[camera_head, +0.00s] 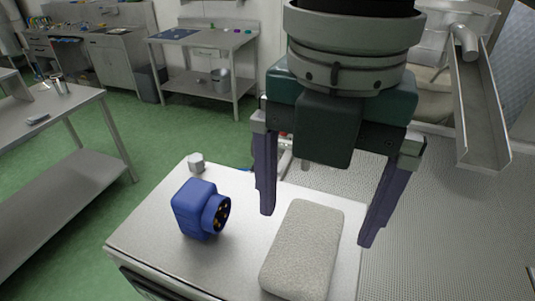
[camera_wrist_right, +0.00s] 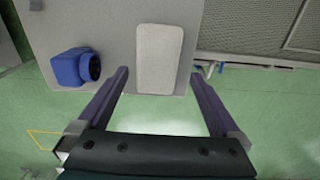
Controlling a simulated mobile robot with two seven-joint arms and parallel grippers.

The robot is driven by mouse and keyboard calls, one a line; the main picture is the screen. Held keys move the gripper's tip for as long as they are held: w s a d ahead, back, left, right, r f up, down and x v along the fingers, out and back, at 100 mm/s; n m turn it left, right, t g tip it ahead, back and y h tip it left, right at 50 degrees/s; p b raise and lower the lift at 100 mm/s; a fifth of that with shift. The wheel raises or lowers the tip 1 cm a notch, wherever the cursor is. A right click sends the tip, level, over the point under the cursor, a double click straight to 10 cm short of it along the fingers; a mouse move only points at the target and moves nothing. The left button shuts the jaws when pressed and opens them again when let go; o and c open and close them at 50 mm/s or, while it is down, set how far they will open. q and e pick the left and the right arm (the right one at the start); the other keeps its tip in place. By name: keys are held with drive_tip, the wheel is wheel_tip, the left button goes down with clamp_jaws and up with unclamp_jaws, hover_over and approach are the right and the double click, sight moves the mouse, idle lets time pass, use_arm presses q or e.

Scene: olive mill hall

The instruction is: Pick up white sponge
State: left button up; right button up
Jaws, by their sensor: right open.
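The white sponge (camera_head: 303,250) is a pale, rounded block lying flat on a light metal cabinet top (camera_head: 150,235). It also shows in the right wrist view (camera_wrist_right: 159,58), near the edge of the top. My right gripper (camera_head: 315,228) is open and empty, its two purple fingers spread wide above the sponge, one towards each side. In the right wrist view the fingertips (camera_wrist_right: 160,72) stand on either side of the sponge, and nothing is between them but the sponge beyond. I cannot tell the exact height between fingers and sponge. My left gripper is in neither view.
A blue block-shaped connector (camera_head: 195,208) lies left of the sponge, with a small grey cylinder (camera_head: 196,163) behind it. A perforated metal floor (camera_head: 430,215) and a metal chute (camera_head: 480,110) are at the right. Steel tables (camera_head: 70,150) stand at the left, beyond green floor.

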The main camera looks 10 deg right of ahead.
sight(307, 239)
wheel_tip(307, 239, down, 4)
drive_tip(key=shift+a+f+p, duration=0.15)
drive_tip(key=shift+f+p, duration=0.1)
drive_tip(key=shift+p, duration=0.95)
drive_tip(key=shift+w+f, duration=0.1)
drive_tip(key=shift+f, duration=0.2)
drive_tip(key=c, duration=1.2)
